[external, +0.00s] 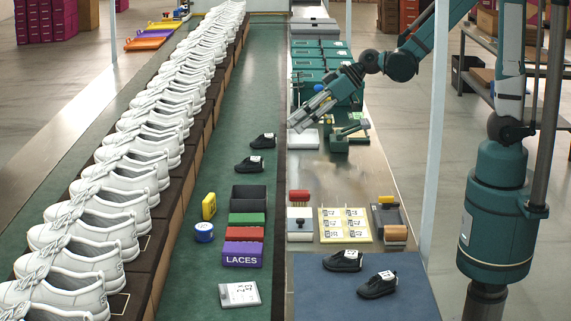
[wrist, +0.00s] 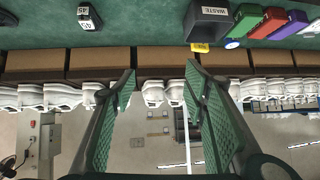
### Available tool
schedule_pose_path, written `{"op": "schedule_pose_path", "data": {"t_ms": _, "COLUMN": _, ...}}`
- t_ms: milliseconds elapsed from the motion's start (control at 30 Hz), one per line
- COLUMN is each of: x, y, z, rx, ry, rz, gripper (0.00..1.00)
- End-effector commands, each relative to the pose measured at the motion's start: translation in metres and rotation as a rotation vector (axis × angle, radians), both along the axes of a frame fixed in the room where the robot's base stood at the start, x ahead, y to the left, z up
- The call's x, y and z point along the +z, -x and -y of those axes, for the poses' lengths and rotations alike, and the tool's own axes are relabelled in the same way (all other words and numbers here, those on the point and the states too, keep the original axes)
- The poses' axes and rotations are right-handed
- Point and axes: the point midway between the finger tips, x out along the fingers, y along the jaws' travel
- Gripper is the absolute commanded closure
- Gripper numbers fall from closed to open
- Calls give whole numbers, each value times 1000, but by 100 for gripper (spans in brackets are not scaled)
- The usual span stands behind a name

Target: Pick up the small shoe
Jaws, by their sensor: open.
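Two black shoes with white tags, a farther one (external: 262,141) and a nearer one (external: 247,166), stand on the green strip in the external view. Two more dark tagged shoes, one at left (external: 341,264) and one at right (external: 374,290), lie on the blue mat (external: 410,303). I cannot tell which is the small one. My gripper (external: 300,118) is above and to the right of the green-strip pair, apart from them. In the wrist view my gripper (wrist: 160,76) is open and empty. A black shoe tagged 45 (wrist: 92,27) shows at its upper left.
White shoes (external: 100,200) line the raised left rack. A black bin (external: 249,193), coloured boxes including one marked LACES (external: 242,255), a yellow block (external: 209,206) and a blue tin (external: 204,232) stand on the green strip. Tools and a tag sheet (external: 345,238) occupy the right bench.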

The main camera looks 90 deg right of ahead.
Motion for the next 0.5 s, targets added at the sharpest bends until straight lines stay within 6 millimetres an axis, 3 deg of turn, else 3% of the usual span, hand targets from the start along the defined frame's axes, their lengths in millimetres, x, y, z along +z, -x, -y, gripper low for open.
{"op": "schedule_pose_path", "data": {"t_ms": 500, "x": -56, "y": -52, "z": 58, "rx": -19, "ry": 6, "rz": 99, "gripper": 55}}
